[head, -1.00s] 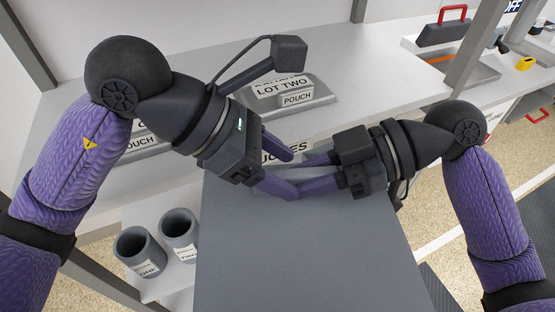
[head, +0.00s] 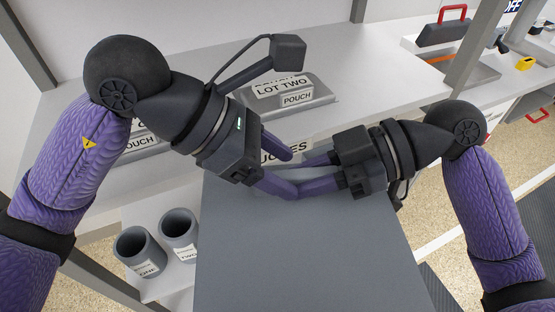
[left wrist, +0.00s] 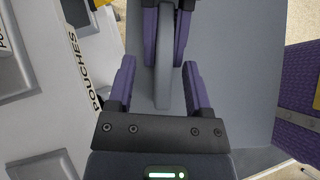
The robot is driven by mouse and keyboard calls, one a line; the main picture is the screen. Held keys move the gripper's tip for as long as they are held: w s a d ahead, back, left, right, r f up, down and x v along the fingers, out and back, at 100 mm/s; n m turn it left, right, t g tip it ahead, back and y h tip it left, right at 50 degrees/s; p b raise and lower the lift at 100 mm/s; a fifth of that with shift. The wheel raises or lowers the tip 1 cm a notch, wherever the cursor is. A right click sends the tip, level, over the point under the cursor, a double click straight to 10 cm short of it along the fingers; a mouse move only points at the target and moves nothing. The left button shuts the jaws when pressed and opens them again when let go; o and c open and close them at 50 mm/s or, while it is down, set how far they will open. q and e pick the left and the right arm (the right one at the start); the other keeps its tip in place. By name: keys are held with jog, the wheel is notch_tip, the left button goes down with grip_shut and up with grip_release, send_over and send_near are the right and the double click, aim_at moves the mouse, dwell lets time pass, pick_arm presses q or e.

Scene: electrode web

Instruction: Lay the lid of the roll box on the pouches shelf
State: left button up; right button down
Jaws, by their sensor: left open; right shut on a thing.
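The lid (head: 300,250) is a large flat grey panel with a raised bar handle, in front of the shelf in the head view. The handle (left wrist: 163,92) shows in the left wrist view. My right gripper (head: 314,174) is shut on the handle from the right. My left gripper (head: 290,174) is open at the same handle, its fingers (left wrist: 160,92) one on each side of it; whether they touch it I cannot tell. The pouches shelf (head: 350,95) is white, with a front label (head: 284,150) partly hidden by my left gripper. The box under the lid is not visible.
Grey pouch trays stand on the shelf, one at the back marked LOT TWO (head: 318,93) and one at left (head: 145,143). Two grey cups (head: 138,252) (head: 179,232) stand lower left. A grey post (head: 478,45) rises at right. The shelf between the tray and post looks clear.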

pick_arm(q)
jog(key=v, duration=1.2)
pick_arm(e)
jog(key=f+n+g, duration=0.1)
jog(key=w+a+f+n+g, duration=0.1)
jog(key=w+a+n+g, duration=0.1)
jog(key=g, duration=0.1)
jog(key=shift+w+a+f+n+h, duration=0.2)
jog(key=shift+w+f+n+h, duration=0.1)
jog(key=shift+f+h, duration=0.1)
pick_arm(q)
jog(key=d+f+n+t, duration=0.1)
jog(key=d+f, duration=0.1)
jog(key=f, duration=0.1)
jog(key=w+d+f+n+t, duration=0.1)
jog(key=d+f+n, duration=0.1)
jog(key=f, duration=0.2)
jog(key=d+f+n+t, duration=0.1)
jog(key=d+f, duration=0.2)
jog(key=f, duration=0.1)
jog(key=shift+w+f+n+t+y, duration=0.25)
jog(key=shift+w+n+t+y, duration=0.05)
jog(key=shift+n+y, duration=0.1)
grip_shut()
pick_arm(e)
jog(key=shift+w+a+f+n+g, duration=0.15)
jog(key=shift+a+f+n+g, duration=0.1)
jog(key=shift+f+n+g, duration=0.2)
jog(key=shift+c, duration=2.4)
grip_release()
